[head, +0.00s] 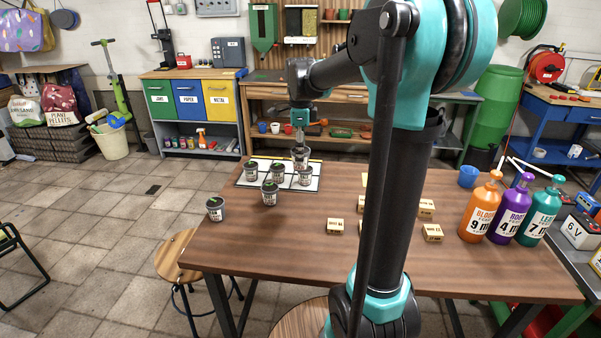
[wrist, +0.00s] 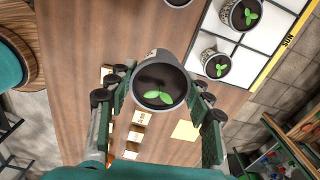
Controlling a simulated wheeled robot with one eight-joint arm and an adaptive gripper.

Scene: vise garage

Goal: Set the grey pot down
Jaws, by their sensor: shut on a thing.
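In the wrist view the held pot (wrist: 160,88) is upright between the two fingers, with dark soil and a small green seedling. In the head view it appears near the far right part of a white gridded mat (head: 252,185); its height above the surface is hard to tell. In the wrist view bare wood shows around the pot and the mat (wrist: 208,36), with a yellow "SUN" edge, lies up and right. Similar pots stand on the mat (head: 251,172), (head: 278,173), (head: 305,175).
Another pot (head: 269,194) stands at the mat's near edge and one (head: 215,209) at the table's left corner. Small labelled blocks (head: 335,226) lie mid-table. Orange (head: 481,212), purple (head: 511,215) and green (head: 541,217) bottles stand at right. The table's front left is clear.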

